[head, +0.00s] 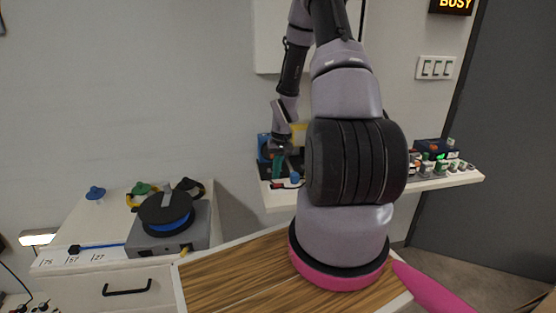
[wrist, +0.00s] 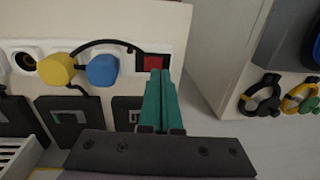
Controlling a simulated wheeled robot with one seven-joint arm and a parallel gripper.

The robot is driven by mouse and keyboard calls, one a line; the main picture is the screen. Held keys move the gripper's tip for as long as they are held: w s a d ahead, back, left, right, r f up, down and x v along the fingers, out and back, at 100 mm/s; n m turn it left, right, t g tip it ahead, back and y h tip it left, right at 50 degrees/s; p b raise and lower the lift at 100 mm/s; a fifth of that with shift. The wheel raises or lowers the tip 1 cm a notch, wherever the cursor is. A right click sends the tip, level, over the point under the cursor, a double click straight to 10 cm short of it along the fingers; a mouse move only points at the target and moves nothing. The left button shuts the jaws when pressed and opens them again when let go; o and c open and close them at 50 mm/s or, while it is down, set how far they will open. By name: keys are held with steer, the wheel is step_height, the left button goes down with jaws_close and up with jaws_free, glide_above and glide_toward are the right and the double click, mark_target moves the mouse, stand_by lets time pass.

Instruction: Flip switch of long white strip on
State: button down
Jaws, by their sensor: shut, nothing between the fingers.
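The long white strip (wrist: 128,62) runs across the upper part of the wrist view, with a yellow plug (wrist: 56,68) and a blue plug (wrist: 102,70) in it. Its red switch (wrist: 152,63) sits at the right end, in a dark frame. My gripper (wrist: 159,74) is shut, with its green fingertips just at the lower edge of the switch. I cannot tell whether they touch it, nor which way the rocker is tipped. In the head view my arm hides most of the shelf, and the green fingers (head: 279,166) show at its left end.
Dark square devices (wrist: 69,120) stand along the strip's near side. A black cable arches over the plugs. The white shelf (head: 450,181) carries several small items at right. A low cabinet (head: 110,222) at left holds a cable reel (head: 166,211).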

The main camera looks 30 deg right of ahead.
mark_target(274, 185)
steer(key=shift+a+f, duration=0.15)
steer(key=shift+f, duration=1.05)
steer(key=shift+s+a+f, duration=0.1)
steer(key=shift+a+f, duration=0.25)
steer(key=shift+f, duration=0.1)
steer(key=shift+d, duration=0.15)
